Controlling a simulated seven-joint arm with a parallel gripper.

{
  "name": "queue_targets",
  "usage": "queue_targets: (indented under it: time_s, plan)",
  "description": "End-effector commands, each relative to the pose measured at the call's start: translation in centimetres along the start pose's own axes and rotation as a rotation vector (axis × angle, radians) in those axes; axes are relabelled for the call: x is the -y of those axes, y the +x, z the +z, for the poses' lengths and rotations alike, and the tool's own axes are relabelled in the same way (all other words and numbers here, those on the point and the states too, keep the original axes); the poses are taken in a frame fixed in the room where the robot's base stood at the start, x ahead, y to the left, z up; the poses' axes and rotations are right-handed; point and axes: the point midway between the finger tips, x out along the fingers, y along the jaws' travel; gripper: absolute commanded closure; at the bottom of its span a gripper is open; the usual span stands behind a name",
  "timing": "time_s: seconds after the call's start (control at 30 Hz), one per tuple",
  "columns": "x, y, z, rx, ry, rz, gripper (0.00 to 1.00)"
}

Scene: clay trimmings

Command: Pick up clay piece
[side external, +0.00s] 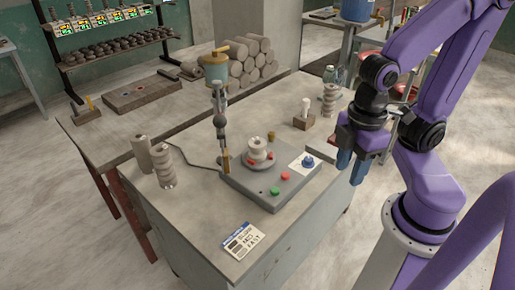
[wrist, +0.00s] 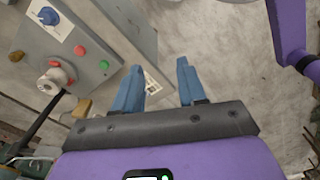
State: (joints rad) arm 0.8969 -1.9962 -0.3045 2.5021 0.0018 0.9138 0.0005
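A pale, stacked round clay piece (side external: 257,147) with reddish bits at its base sits on the disc of a grey machine (side external: 250,186) on the table. It also shows at the left of the wrist view (wrist: 50,82). Other pale ridged clay-like columns stand at the table's left (side external: 163,165) and back right (side external: 330,100); I cannot tell which piece the task means. My gripper (side external: 353,170) hangs at the table's right edge, to the right of the machine. Its blue fingers are apart with nothing between them in the wrist view (wrist: 158,88).
The machine carries a blue knob (side external: 308,161), a red button (side external: 285,176) and a green button (side external: 275,190). A tall jointed stand (side external: 219,110) rises beside the disc. A printed card (side external: 242,241) lies at the front. The front right tabletop is mostly clear.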

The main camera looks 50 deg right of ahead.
Motion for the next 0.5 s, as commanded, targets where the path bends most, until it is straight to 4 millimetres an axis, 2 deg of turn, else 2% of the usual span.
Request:
queue_targets:
  time_s: [0.03,0.13,0.5]
  plan:
    - [0.00,0.00,0.00,0.000,0.000,0.000,0.41]
    - [0.00,0.00,0.00,0.000,0.000,0.000,0.09]
    - [-0.21,0.32,0.09,0.025,-0.005,0.011,0.07]
